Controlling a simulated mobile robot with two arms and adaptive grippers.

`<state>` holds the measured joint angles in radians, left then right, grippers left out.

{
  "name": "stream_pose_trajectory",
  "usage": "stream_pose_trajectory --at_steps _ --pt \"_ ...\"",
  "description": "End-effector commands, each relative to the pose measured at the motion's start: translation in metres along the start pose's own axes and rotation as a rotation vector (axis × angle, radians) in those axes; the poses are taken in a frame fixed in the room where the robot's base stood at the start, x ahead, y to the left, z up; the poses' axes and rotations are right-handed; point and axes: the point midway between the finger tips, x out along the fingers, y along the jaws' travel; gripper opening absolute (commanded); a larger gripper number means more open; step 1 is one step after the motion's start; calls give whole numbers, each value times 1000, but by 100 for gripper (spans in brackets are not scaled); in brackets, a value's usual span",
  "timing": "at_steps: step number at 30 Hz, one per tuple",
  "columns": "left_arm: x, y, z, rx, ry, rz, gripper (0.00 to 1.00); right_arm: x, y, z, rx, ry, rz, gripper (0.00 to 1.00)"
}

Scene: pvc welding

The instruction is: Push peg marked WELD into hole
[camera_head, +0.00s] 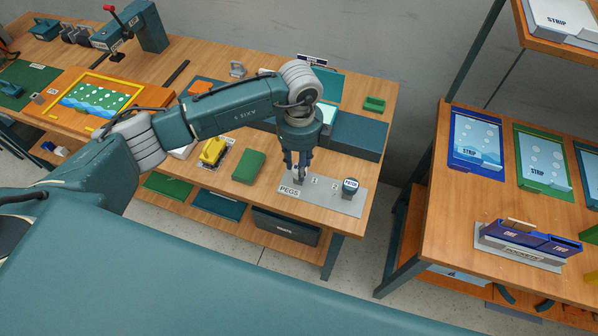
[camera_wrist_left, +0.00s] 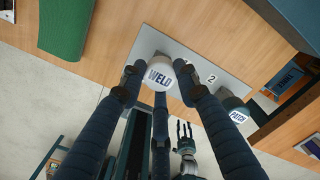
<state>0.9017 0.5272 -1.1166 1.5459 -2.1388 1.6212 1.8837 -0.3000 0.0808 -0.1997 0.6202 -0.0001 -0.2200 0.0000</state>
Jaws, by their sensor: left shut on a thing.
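The WELD peg, with a round white cap, is between the fingers of my left gripper in the left wrist view (camera_wrist_left: 160,74). My left gripper (camera_head: 299,172) points down over the left end of the grey PEGS board (camera_head: 318,201) and is shut on the peg. The peg's lower part and any hole beneath it are hidden. The board carries the marks 1 and 2. A PATCH peg (camera_head: 350,188) stands upright at the board's right end; it also shows in the wrist view (camera_wrist_left: 236,112). My right gripper (camera_wrist_left: 186,135) appears far below, its fingers apart and empty.
A green block (camera_head: 249,166) and a yellow tool (camera_head: 213,151) lie left of the board. A dark blue-green box (camera_head: 357,136) stands behind it. The table's front edge runs close in front of the board. A second table (camera_head: 459,206) stands right across a gap.

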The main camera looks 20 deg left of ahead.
Motion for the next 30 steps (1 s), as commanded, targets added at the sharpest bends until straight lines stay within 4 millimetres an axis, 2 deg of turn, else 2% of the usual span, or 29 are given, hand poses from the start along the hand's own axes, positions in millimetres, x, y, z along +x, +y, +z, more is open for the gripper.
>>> stream_pose_trajectory --at_steps 30 --pt "-16 0 0 0 0 -1 0 -11 0 -1 0 0 0 40"
